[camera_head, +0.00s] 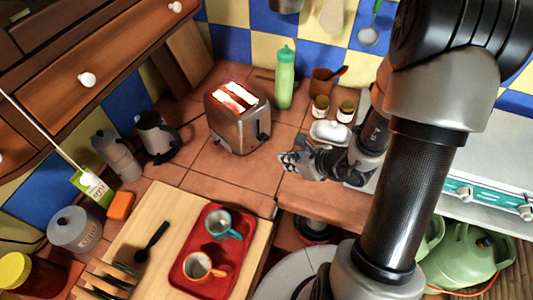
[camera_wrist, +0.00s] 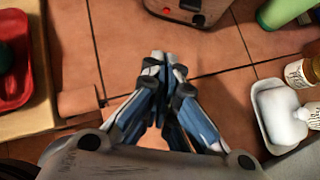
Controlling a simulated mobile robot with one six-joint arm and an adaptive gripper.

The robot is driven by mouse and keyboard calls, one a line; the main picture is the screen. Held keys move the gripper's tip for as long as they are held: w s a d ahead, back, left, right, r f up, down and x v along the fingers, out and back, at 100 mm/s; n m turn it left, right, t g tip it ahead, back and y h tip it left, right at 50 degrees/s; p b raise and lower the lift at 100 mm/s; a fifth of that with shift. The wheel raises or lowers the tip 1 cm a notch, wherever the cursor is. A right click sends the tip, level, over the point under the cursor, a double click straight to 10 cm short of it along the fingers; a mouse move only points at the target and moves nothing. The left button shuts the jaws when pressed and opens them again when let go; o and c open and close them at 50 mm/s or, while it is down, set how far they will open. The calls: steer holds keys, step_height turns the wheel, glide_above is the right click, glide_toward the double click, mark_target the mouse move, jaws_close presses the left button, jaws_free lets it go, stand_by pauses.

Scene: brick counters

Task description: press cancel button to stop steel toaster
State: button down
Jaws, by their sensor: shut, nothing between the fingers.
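The steel toaster (camera_head: 235,120) stands on the tiled counter near the back wall, with bread slices (camera_head: 237,97) showing in its slots. Small dark controls show low on its front face. In the wrist view only the lower edge of the toaster (camera_wrist: 190,9) shows at the top, with a red spot and dark knobs; I cannot tell which control is the cancel button. My gripper (camera_head: 284,160) is shut and empty, to the right of and nearer than the toaster. In the wrist view its fingertips (camera_wrist: 165,58) point toward the toaster, apart from it.
A green bottle (camera_head: 285,80) stands behind the toaster's right side. A white butter dish (camera_head: 330,132) and small jars (camera_head: 320,107) are beyond my gripper. A red tray (camera_head: 190,283) with two cups lies in front. Bare tiles (camera_wrist: 215,55) lie between gripper and toaster.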

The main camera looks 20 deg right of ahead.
mark_target(253, 147)
steer(key=b+x, duration=0.3)
steer(key=x, duration=0.6)
steer(key=shift+f, duration=0.2)
steer(key=w+a, duration=0.1)
steer(key=w, duration=0.2)
steer(key=shift+w+a+f, duration=0.1)
steer(key=shift+a, duration=0.3)
steer(key=shift+w+a, duration=0.25)
steer(key=shift+w, duration=0.2)
